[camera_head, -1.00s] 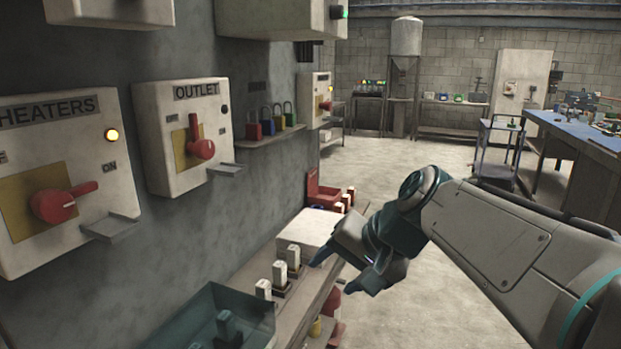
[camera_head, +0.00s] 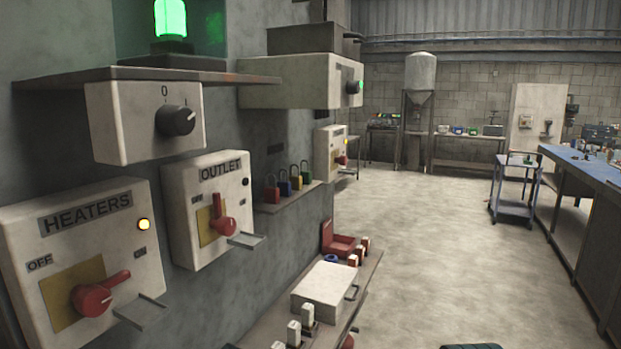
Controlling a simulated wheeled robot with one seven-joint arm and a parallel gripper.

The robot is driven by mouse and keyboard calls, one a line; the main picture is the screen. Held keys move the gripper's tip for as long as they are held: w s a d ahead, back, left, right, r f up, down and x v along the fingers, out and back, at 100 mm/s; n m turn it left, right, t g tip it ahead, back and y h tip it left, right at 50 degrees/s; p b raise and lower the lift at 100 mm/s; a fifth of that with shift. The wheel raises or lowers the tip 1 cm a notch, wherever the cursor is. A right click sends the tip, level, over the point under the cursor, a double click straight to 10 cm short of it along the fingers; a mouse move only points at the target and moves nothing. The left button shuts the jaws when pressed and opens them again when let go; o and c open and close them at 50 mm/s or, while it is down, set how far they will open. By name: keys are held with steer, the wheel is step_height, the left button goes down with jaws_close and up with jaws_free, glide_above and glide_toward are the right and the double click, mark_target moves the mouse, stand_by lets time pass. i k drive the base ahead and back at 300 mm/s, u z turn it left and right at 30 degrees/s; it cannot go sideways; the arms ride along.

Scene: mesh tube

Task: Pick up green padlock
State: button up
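The green padlock (camera_head: 306,179) stands on a small wall shelf (camera_head: 291,197), at the right end of a row. A yellow padlock (camera_head: 296,184), a blue padlock (camera_head: 285,188) and a red padlock (camera_head: 272,194) stand to its left on the same shelf. The green padlock is small in the picture, with its shackle upward. My gripper is out of view. Only a dark piece, perhaps of my arm, shows at the bottom edge.
The OUTLET box (camera_head: 215,205) with a red handle is left of the shelf. The HEATERS box (camera_head: 85,260) is nearer. Below, a bench holds a white case (camera_head: 324,288) and an open red box (camera_head: 341,244).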

mark_target(305, 176)
steer(key=z, duration=0.55)
steer(key=k, duration=1.3)
steer(key=z, duration=0.75)
steer(key=i, duration=2.7)
steer(key=u, duration=0.4)
steer(key=i, duration=1.55)
steer(key=u, duration=1.4)
steer(key=i, duration=0.75)
steer(key=u, duration=0.95)
